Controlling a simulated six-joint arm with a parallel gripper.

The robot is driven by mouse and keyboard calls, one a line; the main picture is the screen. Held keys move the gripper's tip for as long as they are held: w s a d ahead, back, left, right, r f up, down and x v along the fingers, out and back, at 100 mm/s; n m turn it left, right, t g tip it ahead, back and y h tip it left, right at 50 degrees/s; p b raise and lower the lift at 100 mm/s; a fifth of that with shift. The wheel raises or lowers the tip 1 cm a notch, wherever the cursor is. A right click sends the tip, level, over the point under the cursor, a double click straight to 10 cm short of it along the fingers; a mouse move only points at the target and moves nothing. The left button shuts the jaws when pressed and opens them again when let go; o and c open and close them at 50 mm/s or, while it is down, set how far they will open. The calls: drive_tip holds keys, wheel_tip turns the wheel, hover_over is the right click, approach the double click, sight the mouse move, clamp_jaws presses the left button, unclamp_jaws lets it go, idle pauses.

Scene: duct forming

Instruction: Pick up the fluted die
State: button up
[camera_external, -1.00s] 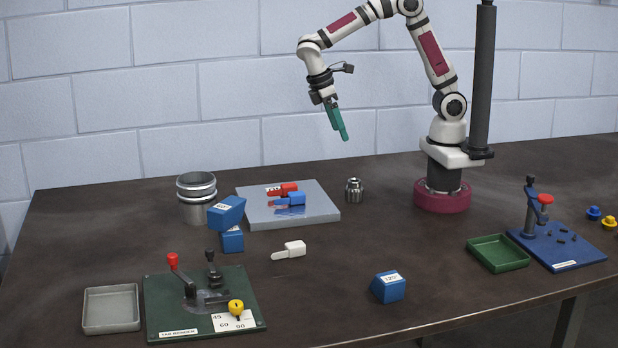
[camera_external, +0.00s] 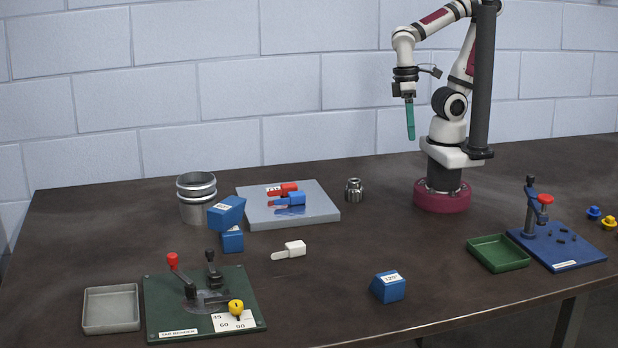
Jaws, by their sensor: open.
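A small dark metal piece with ridged sides, which looks like the fluted die (camera_external: 354,190), stands on the table just right of the grey plate. My gripper (camera_external: 410,136) has teal fingers pointing straight down. It is high above the table, up and to the right of the fluted die, and well apart from it. The fingers overlap in this view, so the gap between them is hidden. Nothing shows held in them.
The grey plate (camera_external: 312,215) carries red and blue tools. A metal canister (camera_external: 196,208) and blue blocks stand left of it. A dark vertical post (camera_external: 482,80) rises beside my arm. A green tray (camera_external: 499,252) and blue board lie right. The front middle table is mostly clear.

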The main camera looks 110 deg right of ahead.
drive_tip(key=w+d+f+n+g+h, duration=0.2)
drive_tip(key=w+f+n+g+h, duration=0.3)
drive_tip(key=n+h, duration=0.45)
drive_tip(key=n+t+h, duration=0.5)
drive_tip(key=n, duration=0.7)
approach(351, 184)
drive_tip(key=shift+n, duration=0.25)
drive_tip(key=x, duration=0.9)
drive_tip(key=s+x, duration=0.1)
drive_tip(key=x, duration=0.4)
drive_tip(key=shift+s+d+f, duration=0.15)
drive_tip(key=shift+d, duration=0.15)
clamp_jaws()
